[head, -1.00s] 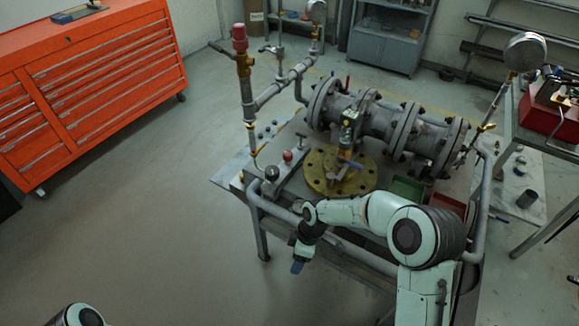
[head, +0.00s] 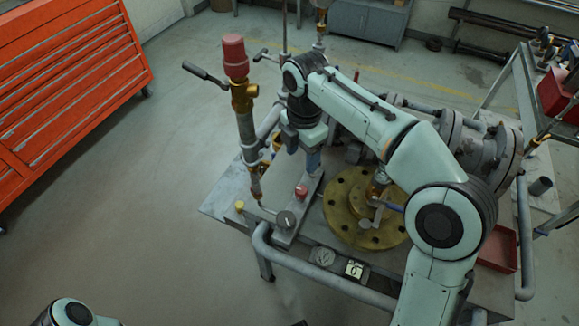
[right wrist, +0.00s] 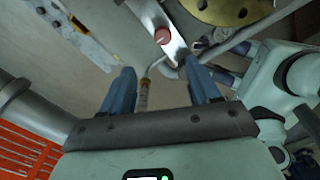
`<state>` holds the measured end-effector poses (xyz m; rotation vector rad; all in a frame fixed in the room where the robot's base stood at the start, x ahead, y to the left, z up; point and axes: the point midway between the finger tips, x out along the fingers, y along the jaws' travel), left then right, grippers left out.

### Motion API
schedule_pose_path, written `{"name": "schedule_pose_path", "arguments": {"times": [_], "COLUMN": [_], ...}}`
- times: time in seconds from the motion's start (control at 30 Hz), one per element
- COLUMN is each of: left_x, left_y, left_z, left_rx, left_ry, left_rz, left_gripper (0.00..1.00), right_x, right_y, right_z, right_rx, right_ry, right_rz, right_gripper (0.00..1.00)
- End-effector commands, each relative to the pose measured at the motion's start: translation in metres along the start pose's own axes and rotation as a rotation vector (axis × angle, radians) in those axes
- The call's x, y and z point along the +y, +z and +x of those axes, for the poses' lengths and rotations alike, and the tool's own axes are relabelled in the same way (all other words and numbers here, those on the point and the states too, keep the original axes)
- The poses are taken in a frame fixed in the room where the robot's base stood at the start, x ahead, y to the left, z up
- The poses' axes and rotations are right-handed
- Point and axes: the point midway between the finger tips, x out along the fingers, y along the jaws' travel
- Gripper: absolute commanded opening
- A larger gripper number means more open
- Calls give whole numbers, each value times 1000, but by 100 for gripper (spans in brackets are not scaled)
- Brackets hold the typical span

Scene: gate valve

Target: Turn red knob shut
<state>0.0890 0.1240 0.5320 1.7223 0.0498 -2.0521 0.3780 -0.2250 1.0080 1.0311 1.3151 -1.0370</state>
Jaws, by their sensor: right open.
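A small red knob (head: 301,191) stands on a grey bar (head: 290,225) at the table's left side. It also shows in the right wrist view (right wrist: 162,36), beyond the fingers and between their lines. My right gripper (head: 303,152) points down above the bar, behind the knob in the head view. Its two blue fingers (right wrist: 160,82) are apart with nothing gripped; a thin pipe with a brass end (right wrist: 143,95) shows between them in the picture. I see no contact with the knob. A larger red cap (head: 234,57) tops the upright brass valve to the left. My left gripper is out of view.
A black-handled lever (head: 205,74) juts left from the brass valve. A round brass flange (head: 342,222) lies right of the bar. A grey rail (head: 310,272) runs along the table's front. An orange cabinet (head: 70,80) stands left, with free floor between.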

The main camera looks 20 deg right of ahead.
Motion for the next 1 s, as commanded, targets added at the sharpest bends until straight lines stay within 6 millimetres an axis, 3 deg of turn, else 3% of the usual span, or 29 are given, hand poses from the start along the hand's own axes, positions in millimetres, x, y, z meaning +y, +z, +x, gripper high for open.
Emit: {"name": "schedule_pose_path", "arguments": {"times": [0.17,0.5,0.7,1.0], "left_x": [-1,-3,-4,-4], "left_y": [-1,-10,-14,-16], "left_z": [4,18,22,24], "left_rx": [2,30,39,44], "left_ry": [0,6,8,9], "left_rz": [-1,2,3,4], "left_gripper": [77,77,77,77], "right_x": [-1,-1,0,0], "right_y": [0,0,0,0], "right_z": [16,87,119,134], "right_rx": [0,1,1,1], "right_ry": [-3,-6,-2,-1], "right_rz": [1,1,2,2], "right_gripper": [61,61,61,61]}}
